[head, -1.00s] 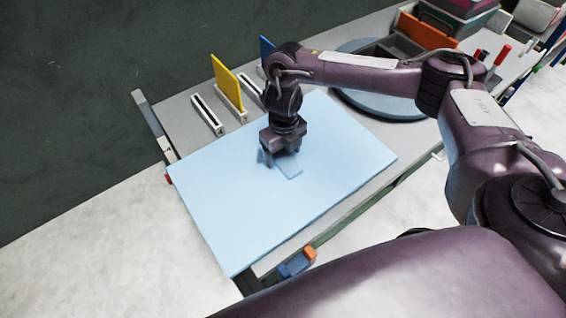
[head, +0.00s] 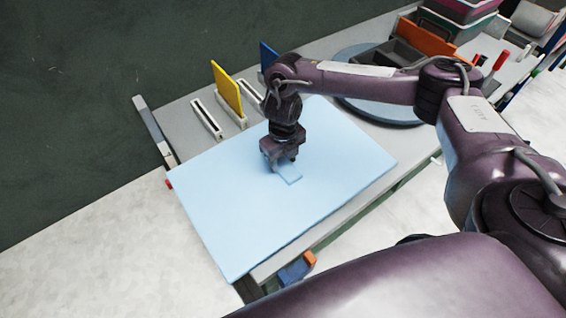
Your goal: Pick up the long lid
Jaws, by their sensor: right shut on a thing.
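The long lid (head: 289,174) is a light blue flat strip, almost the same colour as the board under it. It shows in the head view just below my right gripper (head: 281,168). The gripper points down and is shut on the lid; its fingers and wrist hide the lid's far end. I cannot tell whether the lid touches the board or is slightly above it. My left gripper is not in view.
A large light blue board (head: 230,215) covers the front of the grey table. Behind it stand slotted holders (head: 206,119), a yellow panel (head: 227,88) and a blue panel (head: 267,54). A round blue turntable (head: 385,113) with a dark tray is at the back right.

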